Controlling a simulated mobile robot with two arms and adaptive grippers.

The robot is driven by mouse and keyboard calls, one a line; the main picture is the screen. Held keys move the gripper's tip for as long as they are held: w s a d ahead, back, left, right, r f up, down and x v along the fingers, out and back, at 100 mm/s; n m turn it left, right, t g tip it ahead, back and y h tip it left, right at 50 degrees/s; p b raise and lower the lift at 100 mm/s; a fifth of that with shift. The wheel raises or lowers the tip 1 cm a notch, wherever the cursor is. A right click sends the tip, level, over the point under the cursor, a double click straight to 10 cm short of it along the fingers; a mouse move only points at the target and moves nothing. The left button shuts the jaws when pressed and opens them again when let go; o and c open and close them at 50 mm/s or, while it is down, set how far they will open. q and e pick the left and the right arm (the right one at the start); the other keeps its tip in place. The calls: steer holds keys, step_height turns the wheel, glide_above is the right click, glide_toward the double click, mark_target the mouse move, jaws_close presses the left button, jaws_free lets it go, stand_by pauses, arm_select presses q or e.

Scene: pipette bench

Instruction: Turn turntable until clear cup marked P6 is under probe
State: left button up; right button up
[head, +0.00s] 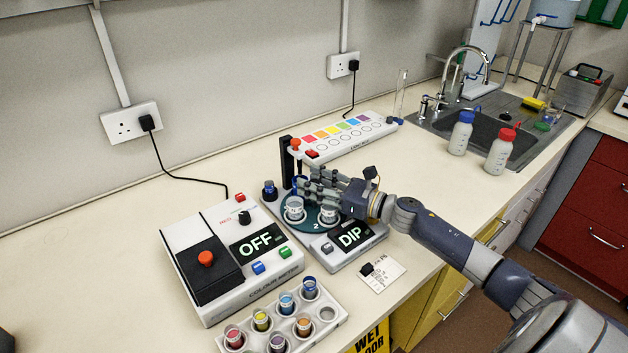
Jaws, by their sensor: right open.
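The teal turntable (312,224) sits on a grey base whose display (350,236) reads DIP. Two clear cups show on it, one at the left (294,210) and one nearer the middle (326,209). A figure 2 shows on the turntable's front part; I cannot read a P6 mark. A black post (287,165) with an orange-red knob (295,144) stands behind the turntable; the probe tip is not clear. My right gripper (309,186) is open, with its fingers over the turntable's back part, hiding much of it. Contact is unclear. My left gripper is out of view.
A colour meter (190,232) reading OFF stands left. A rack (237,347) of coloured cups is in front, a small card (382,275) at the base's right. A colour strip box (345,138) lies behind. Two bottles (461,133) stand by the sink (490,125).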

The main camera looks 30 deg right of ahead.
steer(key=shift+c, duration=0.6)
jaws_close()
steer(key=shift+w, duration=0.1)
